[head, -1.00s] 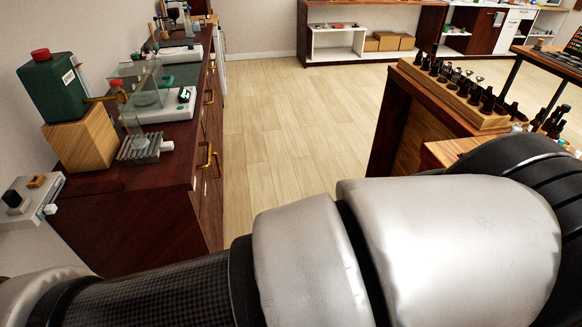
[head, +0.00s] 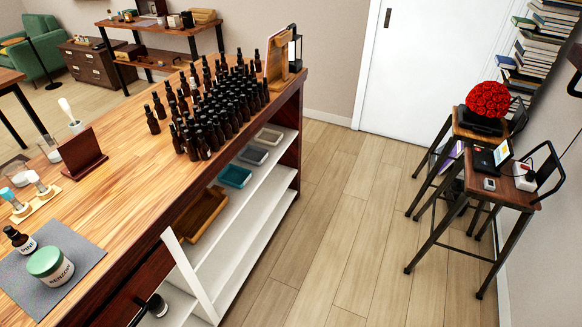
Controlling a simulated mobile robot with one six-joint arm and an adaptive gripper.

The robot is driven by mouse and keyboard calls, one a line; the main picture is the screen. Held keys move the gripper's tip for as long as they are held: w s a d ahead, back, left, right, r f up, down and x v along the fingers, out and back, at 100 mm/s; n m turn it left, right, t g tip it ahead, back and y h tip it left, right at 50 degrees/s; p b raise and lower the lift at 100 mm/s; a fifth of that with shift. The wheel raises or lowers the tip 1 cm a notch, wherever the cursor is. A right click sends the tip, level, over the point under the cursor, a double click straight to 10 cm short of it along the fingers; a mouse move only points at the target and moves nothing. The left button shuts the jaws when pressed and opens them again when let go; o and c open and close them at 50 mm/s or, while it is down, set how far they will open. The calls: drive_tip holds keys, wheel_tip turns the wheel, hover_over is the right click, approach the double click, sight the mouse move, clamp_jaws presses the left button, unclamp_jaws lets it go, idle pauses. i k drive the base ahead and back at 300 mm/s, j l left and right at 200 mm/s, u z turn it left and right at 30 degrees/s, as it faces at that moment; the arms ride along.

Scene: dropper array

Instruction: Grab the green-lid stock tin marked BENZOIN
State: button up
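The stock tin (head: 50,267) with a pale green lid stands upright on a grey mat (head: 84,254) at the near left of the wooden counter. Its white side carries dark lettering that reads as BENZOIN, partly turned away. A small dark bottle (head: 19,240) with a white label stands beside it on the same mat, to its upper left. My gripper is not in the head view.
Many dark dropper bottles (head: 213,109) crowd the counter's far part. A dark wooden stand (head: 82,155) and a rack with brushes (head: 36,197) are nearer. White shelves (head: 250,215) hold trays below. The floor (head: 325,215) right of the counter is clear up to two stools.

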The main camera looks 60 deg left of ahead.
sight(48, 264)
drive_tip(key=u, duration=3.8)
drive_tip(key=i+u, duration=0.75)
drive_tip(key=u, duration=0.15)
